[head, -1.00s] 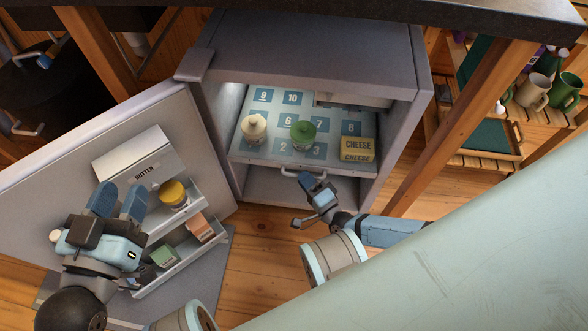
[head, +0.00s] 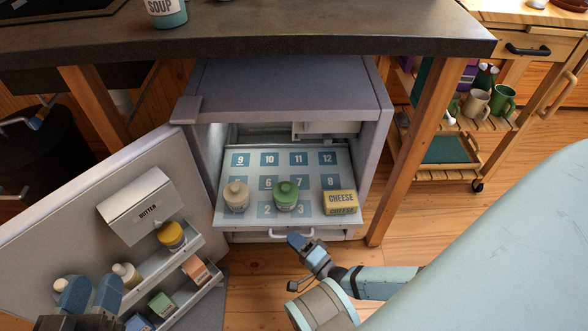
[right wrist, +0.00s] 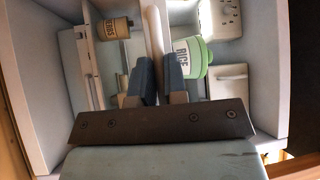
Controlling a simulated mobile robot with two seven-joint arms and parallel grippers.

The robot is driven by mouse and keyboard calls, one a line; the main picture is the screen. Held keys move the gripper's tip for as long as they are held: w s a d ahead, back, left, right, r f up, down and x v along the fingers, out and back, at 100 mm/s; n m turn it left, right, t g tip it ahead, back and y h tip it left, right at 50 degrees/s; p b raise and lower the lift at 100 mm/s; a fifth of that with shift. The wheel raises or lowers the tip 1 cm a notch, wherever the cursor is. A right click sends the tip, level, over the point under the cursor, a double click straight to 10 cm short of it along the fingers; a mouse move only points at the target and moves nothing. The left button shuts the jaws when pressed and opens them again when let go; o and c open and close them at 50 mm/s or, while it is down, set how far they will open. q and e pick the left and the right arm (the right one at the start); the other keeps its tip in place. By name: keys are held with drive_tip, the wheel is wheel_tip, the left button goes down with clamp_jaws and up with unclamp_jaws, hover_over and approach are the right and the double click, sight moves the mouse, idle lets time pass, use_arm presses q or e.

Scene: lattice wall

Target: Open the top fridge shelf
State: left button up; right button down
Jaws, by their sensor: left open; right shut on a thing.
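The fridge (head: 300,85) stands open under the counter. Its top shelf (head: 240,219), a pale tray with blue numbered squares, sticks out past the front of the fridge body. My left gripper (head: 91,290) is open and empty near the open door.
The fridge door (head: 60,215) hangs open at the left, with a butter box (head: 137,205) and door bins holding several jars and packs. A wooden post (head: 410,150) stands right of the fridge. A rack with mugs (head: 476,104) is farther right.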

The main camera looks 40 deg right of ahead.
use_arm(q)
drive_tip(key=shift+s+a, duration=0.2)
drive_tip(key=shift+s, duration=0.2)
use_arm(e)
drive_tip(key=shift+s+a, duration=0.35)
drive_tip(key=shift+s, duration=0.05)
use_arm(q)
drive_tip(key=shift+a, duration=0.1)
use_arm(e)
drive_tip(key=c, duration=1.2)
unclamp_jaws()
drive_tip(key=shift+o, duration=0.2)
